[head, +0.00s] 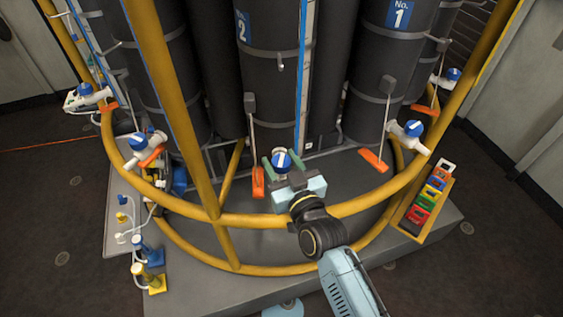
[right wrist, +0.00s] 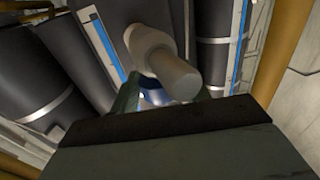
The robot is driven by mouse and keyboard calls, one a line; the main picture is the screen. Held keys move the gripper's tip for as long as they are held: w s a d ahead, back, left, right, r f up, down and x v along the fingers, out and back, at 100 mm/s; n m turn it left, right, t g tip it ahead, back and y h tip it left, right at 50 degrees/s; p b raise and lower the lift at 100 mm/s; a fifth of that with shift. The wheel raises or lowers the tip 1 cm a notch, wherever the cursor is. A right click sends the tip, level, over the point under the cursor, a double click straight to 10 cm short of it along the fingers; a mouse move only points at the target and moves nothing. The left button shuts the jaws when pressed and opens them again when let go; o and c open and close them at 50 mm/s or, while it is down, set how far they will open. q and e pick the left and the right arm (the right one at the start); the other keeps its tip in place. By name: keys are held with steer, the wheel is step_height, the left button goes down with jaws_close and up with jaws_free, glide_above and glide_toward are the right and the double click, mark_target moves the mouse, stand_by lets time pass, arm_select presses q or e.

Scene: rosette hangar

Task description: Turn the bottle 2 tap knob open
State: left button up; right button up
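The bottle 2 tap knob (head: 282,160) is a blue round knob with a white stripe, which points roughly up and down in the head view. It is in front of the dark bottle 2 (head: 270,85), marked by a blue label. My right gripper (head: 283,158) is at the knob, with one green finger on each side of it. The fingers look spread, and I cannot tell whether they touch it. In the right wrist view the blue knob (right wrist: 156,97) is partly hidden behind a pale tap body (right wrist: 165,60). My left gripper is not in view.
A yellow rail (head: 370,200) curves around the bottles, close to my right gripper. Other blue-knobbed taps (head: 138,142) (head: 413,128) sit along it. Orange tags (head: 258,183) hang nearby. A rack of coloured items (head: 428,197) is at the right. Bottle 1 (head: 385,60) stands behind.

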steer(key=c, duration=0.6)
steer(key=shift+r+n+g+y, duration=0.1)
steer(key=shift+n+g+y, duration=0.3)
steer(key=shift+n+y, duration=0.5)
steer(key=shift+n+g+y+b, duration=0.6)
steer(key=shift+g+y+b, duration=0.1)
steer(key=shift+y, duration=0.4)
steer(key=shift+o, duration=0.2)
steer(key=o, duration=0.9)
steer(key=shift+o, duration=0.2)
steer(key=v, duration=1.3)
steer(key=shift+d+b, duration=0.2)
steer(key=shift+b, duration=0.1)
